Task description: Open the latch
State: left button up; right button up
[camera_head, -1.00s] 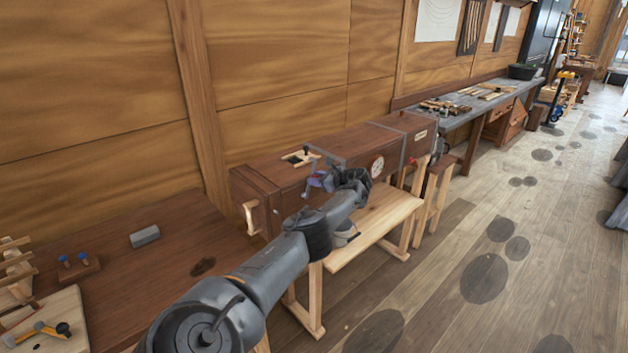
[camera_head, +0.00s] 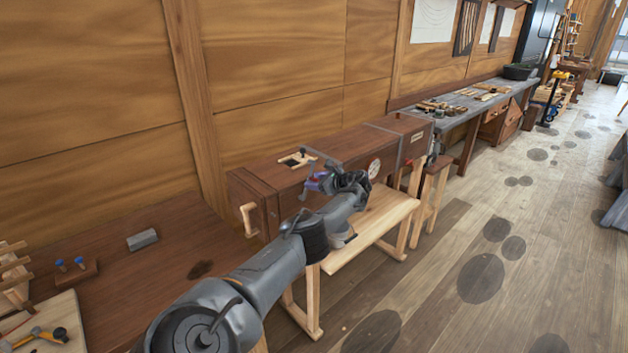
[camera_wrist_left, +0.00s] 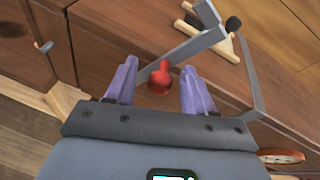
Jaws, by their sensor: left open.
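A long brown wooden box (camera_head: 340,149) stands against the wall in the head view. My left gripper (camera_head: 318,182) is at its front face, near a grey metal band. In the left wrist view, a red knob (camera_wrist_left: 160,80) lies between the purple fingers of my left gripper (camera_wrist_left: 159,68). The fingers are open, one on each side of the knob, and a gap shows on the right. A grey metal bar (camera_wrist_left: 192,47) runs just beyond the knob. Whether the knob belongs to the latch is not certain. My right gripper is not in view.
A wooden handle (camera_head: 247,219) sticks out of the box's left end. Light wooden pieces (camera_head: 297,160) lie on its top. A round dial (camera_head: 374,168) is on its front. A brown bench (camera_head: 165,270) stands at left, and the floor (camera_head: 430,270) at right is clear.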

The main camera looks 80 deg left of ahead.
pick_arm(q)
jog(key=p+v, duration=0.3)
jog(key=v, duration=0.6)
jog(key=shift+w+d, duration=0.2)
jog(key=shift+w, duration=0.1)
jog(key=shift+r, duration=0.1)
